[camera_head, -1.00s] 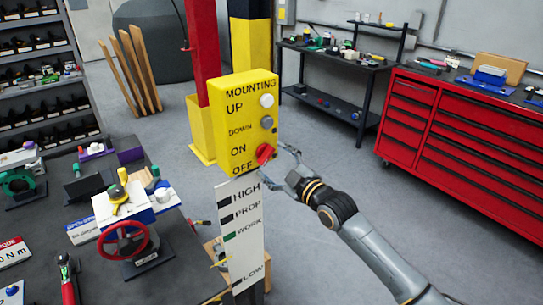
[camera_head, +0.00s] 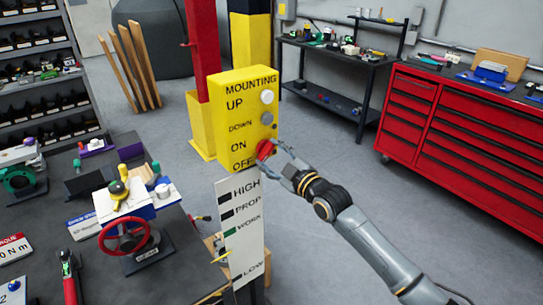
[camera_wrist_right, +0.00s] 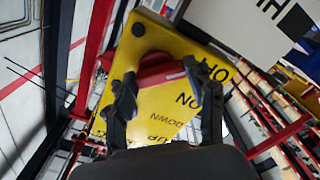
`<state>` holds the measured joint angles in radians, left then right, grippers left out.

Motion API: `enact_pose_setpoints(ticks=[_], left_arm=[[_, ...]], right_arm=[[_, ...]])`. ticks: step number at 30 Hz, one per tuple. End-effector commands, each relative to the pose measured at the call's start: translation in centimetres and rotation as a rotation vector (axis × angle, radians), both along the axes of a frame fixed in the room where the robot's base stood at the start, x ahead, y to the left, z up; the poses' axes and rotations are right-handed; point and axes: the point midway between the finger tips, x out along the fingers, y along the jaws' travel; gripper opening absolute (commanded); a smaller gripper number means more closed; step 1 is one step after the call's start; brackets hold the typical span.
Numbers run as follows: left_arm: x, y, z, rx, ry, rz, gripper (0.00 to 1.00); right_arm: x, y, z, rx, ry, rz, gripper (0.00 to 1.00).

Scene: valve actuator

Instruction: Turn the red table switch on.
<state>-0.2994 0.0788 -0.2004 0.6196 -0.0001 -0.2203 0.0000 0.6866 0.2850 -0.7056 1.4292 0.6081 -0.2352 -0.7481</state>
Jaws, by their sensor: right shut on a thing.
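The red switch (camera_head: 265,149) is a rotary knob on the right side of the yellow control box (camera_head: 239,120), beside the ON and OFF labels. My right gripper (camera_head: 275,150) reaches it from the right and is shut on it. In the right wrist view, the red knob (camera_wrist_right: 158,70) lies between the fingers of my right gripper (camera_wrist_right: 163,88). A pale line on the knob points to the side with the ON and OFF lettering; its exact setting is hard to tell. My left gripper is not in view.
A white label board (camera_head: 240,225) stands below the box. A dark bench (camera_head: 165,275) at the left carries a red handwheel (camera_head: 125,237). A red tool cabinet (camera_head: 465,125) stands at the right. The floor between is clear.

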Motion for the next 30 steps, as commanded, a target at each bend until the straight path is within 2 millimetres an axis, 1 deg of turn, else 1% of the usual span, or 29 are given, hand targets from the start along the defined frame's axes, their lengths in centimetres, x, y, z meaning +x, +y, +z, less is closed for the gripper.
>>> enact_pose_setpoints(ticks=[5,11,30], left_arm=[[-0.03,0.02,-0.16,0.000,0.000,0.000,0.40],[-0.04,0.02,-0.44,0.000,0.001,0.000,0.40],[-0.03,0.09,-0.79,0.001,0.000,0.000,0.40]], right_arm=[[-0.03,0.03,-0.06,0.046,0.033,0.000,0.23],[-0.07,0.11,-0.08,0.153,0.113,0.000,0.23],[-0.16,0.23,0.23,0.643,0.469,0.000,0.23]])
